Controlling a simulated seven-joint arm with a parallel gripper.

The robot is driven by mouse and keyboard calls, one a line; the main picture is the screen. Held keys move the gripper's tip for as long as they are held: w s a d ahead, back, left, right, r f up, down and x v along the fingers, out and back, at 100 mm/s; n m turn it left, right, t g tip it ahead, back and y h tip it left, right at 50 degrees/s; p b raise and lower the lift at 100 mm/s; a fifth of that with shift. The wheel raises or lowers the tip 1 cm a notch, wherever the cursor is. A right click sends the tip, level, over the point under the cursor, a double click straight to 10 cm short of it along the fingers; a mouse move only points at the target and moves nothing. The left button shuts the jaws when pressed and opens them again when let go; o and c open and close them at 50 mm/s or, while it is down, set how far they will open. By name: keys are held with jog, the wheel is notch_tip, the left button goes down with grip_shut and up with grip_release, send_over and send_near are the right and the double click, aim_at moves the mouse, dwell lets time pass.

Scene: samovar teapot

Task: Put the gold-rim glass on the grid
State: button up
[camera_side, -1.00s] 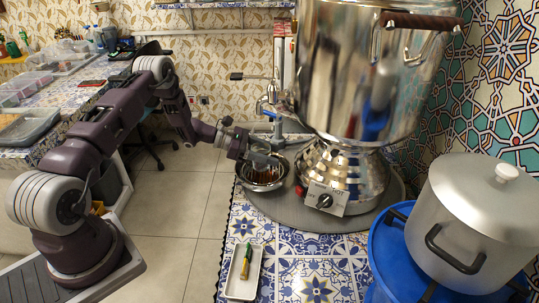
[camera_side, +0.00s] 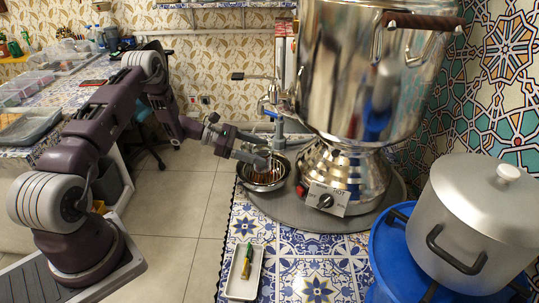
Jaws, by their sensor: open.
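A shiny metal bowl (camera_side: 263,185) stands under the samovar's tap, with brownish, slatted-looking detail inside that may be the grid. My gripper (camera_side: 263,160) is open at the bowl's back rim, its fingers pointing down and right over the opening. I cannot make out the gold-rim glass for certain. An amber-brown patch (camera_side: 265,173) shows inside the bowl just below my fingers, but it is too small to tell glass from grid.
The big steel samovar (camera_side: 335,175) stands right of the bowl on a grey round base. A white tray (camera_side: 236,290) with a green-and-yellow item lies in front on the tiled counter. A lidded pot (camera_side: 470,225) stands on a blue barrel at right.

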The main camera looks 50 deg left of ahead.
jog(key=v, duration=0.7)
jog(key=shift+s+a+r, duration=0.15)
jog(key=shift+s+a, duration=0.1)
jog(key=shift+a, duration=0.05)
jog(key=s+d+r+m+g+y, duration=0.1)
jog(key=s+d+r+m+g, duration=0.4)
jog(key=d+r, duration=0.4)
jog(key=s+d+r+m+g, duration=0.3)
jog(key=d+r+m, duration=0.5)
jog(key=d+r, duration=0.1)
jog(key=s+d+r+m+y, duration=0.4)
jog(key=s+d+r+m, duration=0.15)
jog(key=s, duration=0.45)
jog(key=s+a+r+m+t+y, duration=0.1)
jog(key=s+m+t+y, duration=0.2)
jog(key=s+m+y, duration=0.2)
jog(key=s+m, duration=0.3)
jog(key=s, duration=0.4)
jog(key=shift+a+t, duration=0.3)
jog(key=shift+t, duration=0.1)
